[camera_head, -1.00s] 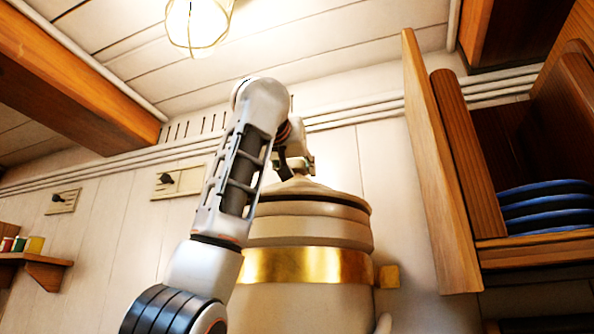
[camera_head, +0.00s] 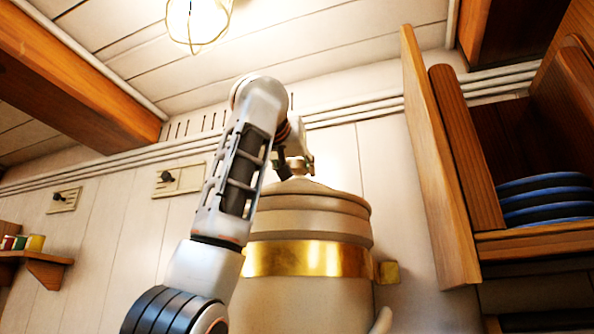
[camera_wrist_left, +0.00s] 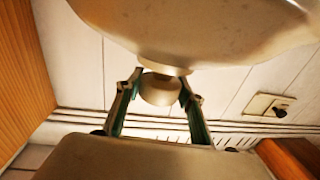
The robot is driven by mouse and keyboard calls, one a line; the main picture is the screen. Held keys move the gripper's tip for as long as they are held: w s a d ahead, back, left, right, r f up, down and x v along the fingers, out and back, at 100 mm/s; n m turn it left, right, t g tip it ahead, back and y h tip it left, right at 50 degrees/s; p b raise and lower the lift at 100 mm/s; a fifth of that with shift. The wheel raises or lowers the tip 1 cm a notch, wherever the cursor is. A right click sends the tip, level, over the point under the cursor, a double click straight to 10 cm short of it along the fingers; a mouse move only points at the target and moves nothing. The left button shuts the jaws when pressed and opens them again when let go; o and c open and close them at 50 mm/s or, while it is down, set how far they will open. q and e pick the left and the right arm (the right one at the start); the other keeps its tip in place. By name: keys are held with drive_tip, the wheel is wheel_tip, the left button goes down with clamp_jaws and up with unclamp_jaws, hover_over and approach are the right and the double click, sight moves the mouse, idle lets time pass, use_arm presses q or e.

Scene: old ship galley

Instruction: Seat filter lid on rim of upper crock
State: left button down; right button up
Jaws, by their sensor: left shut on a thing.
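The upper crock (camera_head: 300,290) is a tall cream vessel with a shiny gold band, in the middle of the head view. The pale, shallow-domed filter lid (camera_head: 318,188) lies over its top, level or nearly so. I cannot tell whether its edge fully touches the rim. My left gripper (camera_head: 296,163) is above the lid, partly hidden by my arm. In the left wrist view the gripper (camera_wrist_left: 160,86) is shut on the lid's round knob (camera_wrist_left: 160,92), one finger on each side. The lid's pale surface (camera_wrist_left: 200,30) fills the top there. My right gripper is not in view.
A wooden rack (camera_head: 440,170) with several blue plates (camera_head: 545,200) stands right of the crock, with a gap between. A small shelf (camera_head: 40,268) with jars is at far left. A caged lamp (camera_head: 198,20) hangs above. The panelled wall is behind.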

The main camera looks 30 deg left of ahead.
use_arm(q)
drive_tip(key=shift+d, duration=0.1)
drive_tip(key=c, duration=1.2)
unclamp_jaws()
drive_tip(key=shift+s, duration=0.1)
drive_tip(key=shift+f, duration=0.15)
drive_tip(key=v, duration=1.1)
drive_tip(key=shift+s, duration=0.45)
